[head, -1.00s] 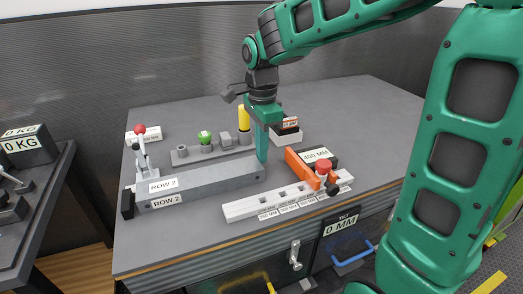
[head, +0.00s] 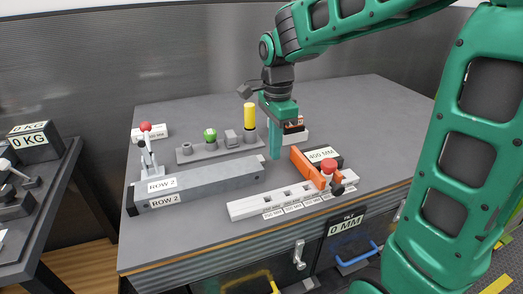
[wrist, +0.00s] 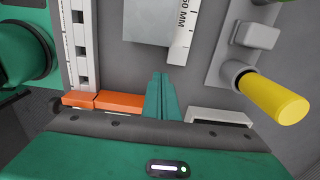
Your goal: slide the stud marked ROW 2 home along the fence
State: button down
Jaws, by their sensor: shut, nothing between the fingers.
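The stud marked ROW 2 (head: 215,184) is a long grey bar lying on the bench, labelled on its top and front. Its left end is at the black end block (head: 130,202), with no clear gap visible. My gripper (head: 275,154) is upright, shut and empty, just beyond the stud's right end. In the wrist view, a strip of bench separates the shut fingers (wrist: 160,95) from the stud's end (wrist: 150,25). A white strip marked in MM (wrist: 182,32) runs along the stud's far side. I cannot tell which part is the fence.
A white slotted rail (head: 245,209) with an orange stop (head: 306,168) and red knob lies in front. Behind are a grey rack with a green knob (head: 210,134) and a yellow handle (head: 250,116).

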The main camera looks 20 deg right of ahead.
notch_tip(320, 180, up, 10)
dwell(0.3)
jog(key=c, duration=1.5)
grip_release()
jog(key=shift+a+f, duration=0.1)
jog(key=shift+a, duration=0.2)
jog(key=o, duration=0.8)
jog(key=shift+w+a+f+y, duration=0.1)
jog(key=shift+w+a+y, duration=0.1)
jog(key=shift+a, duration=0.4)
jog(key=shift+w+a+f+y, duration=0.1)
jog(key=shift+a+y, duration=0.1)
jog(key=shift+a, duration=0.4)
jog(key=y, duration=0.4)
send_near(202, 175)
jog(key=shift+a+v, duration=0.2)
jog(key=shift+v, duration=0.85)
jog(key=x, duration=1)
jog(key=shift+f, duration=0.35)
